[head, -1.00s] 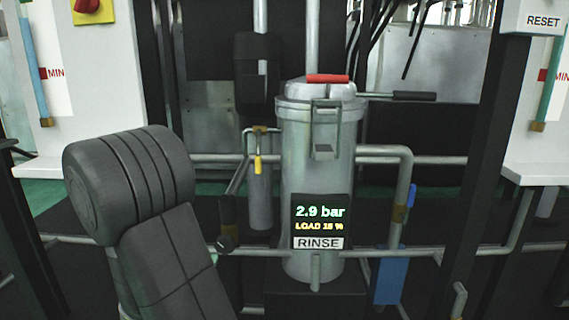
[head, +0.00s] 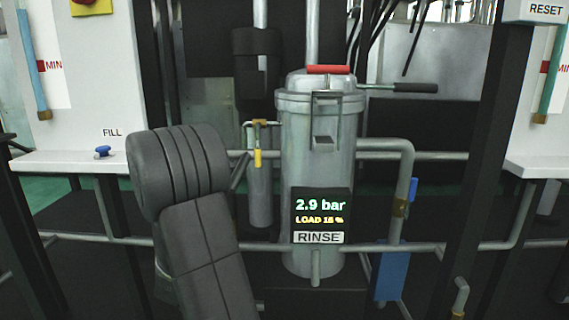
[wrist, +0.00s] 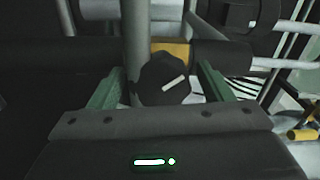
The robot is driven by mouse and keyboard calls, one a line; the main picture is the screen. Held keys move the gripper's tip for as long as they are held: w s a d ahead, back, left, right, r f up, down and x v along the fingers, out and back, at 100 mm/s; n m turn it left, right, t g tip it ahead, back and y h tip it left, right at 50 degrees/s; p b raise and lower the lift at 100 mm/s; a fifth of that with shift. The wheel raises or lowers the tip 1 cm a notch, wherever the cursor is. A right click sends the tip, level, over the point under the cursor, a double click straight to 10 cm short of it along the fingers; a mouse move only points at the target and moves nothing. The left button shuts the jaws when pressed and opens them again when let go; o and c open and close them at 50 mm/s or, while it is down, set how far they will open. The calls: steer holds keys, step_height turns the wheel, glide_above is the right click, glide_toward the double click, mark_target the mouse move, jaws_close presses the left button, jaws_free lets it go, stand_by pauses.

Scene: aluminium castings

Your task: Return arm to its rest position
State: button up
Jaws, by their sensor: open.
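My gripper (wrist: 160,74) shows in the wrist view with its two green fingers spread apart. A dark knob with a white mark (wrist: 163,84) shows between the fingers; I cannot tell whether they touch it. The gripper is not visible in the head view, where my dark grey arm stands raised at the left of centre and hides what lies behind it.
A grey filter vessel (head: 322,150) with a red-topped lid stands right of my arm; its display reads 2.9 bar, RINSE. Pipes (head: 400,249) run beside it. A blue valve knob (head: 102,151) sits on the left white ledge (head: 70,163). A dark post (head: 480,150) stands right.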

steer(key=n, duration=0.3)
steer(key=shift+p, duration=0.4)
steer(key=n+p, duration=0.3)
steer(key=shift+r+n, duration=0.2)
steer(key=shift+n, duration=0.1)
steer(key=n+p, duration=0.3)
steer(key=p, duration=0.2)
steer(key=n+p, duration=0.4)
steer(key=p, duration=0.3)
steer(key=shift+f+n+p, duration=0.1)
steer(key=shift+n+p, duration=0.7)
steer(key=shift+p, duration=0.05)
steer(key=shift+s+f, duration=0.1)
steer(key=shift+f, duration=0.05)
